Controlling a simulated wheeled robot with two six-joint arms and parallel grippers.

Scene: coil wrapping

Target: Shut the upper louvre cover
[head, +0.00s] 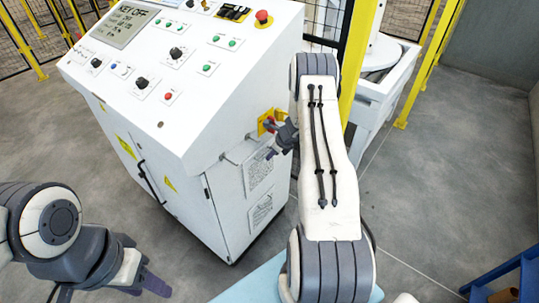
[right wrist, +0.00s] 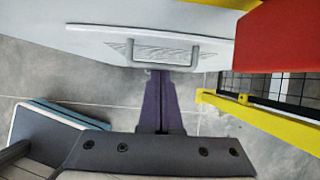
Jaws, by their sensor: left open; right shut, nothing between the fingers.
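A white control cabinet (head: 195,130) stands in the middle of the head view. On its right side face is a louvred panel (head: 258,174), with a second louvred panel (head: 261,210) below it. In the right wrist view a white panel with louvre lines (right wrist: 131,51) and a grey bar handle (right wrist: 165,43) lies just beyond my right fingertips. I cannot tell how far that cover stands open. My right gripper (right wrist: 159,76) is shut and empty, close to the handle; contact is unclear. My left gripper (head: 150,268) is open and empty, low in front of the cabinet.
A red knob on a yellow plate (head: 267,122) sits above the louvres on the cabinet's side. Yellow posts and mesh fencing (head: 323,22) stand behind. A light blue surface (head: 253,285) lies at the bottom. Grey floor (head: 450,170) is free at the right.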

